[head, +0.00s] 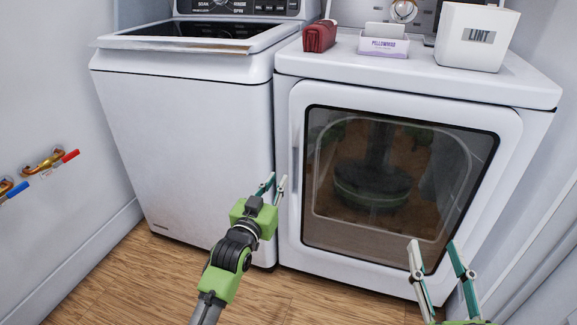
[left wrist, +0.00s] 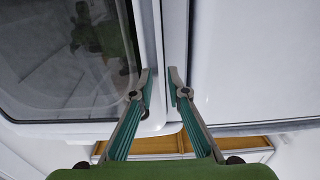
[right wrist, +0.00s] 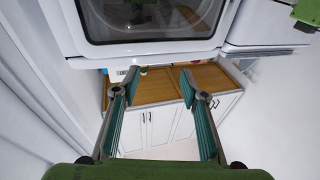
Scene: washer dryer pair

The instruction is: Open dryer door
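The white dryer (head: 400,279) stands at the right in the head view. Its door (head: 402,92) has a large dark window and looks shut; a thin vertical handle (head: 296,150) runs along its left edge. My left gripper (head: 273,182) is open, with its fingertips in front of the gap between washer and dryer, near the lower left edge of the door. In the left wrist view, its fingertips (left wrist: 161,76) are parted at the door's edge; I cannot tell whether they touch it. My right gripper (head: 434,250) is open and empty, low in front of the dryer's lower right part.
A white washer (head: 190,140) stands close beside the dryer on the left. On the dryer top are a red pouch (head: 319,36), a small box (head: 384,47) and a lint bin (head: 476,36). Walls close in on both sides; the wood floor (head: 150,285) in front is clear.

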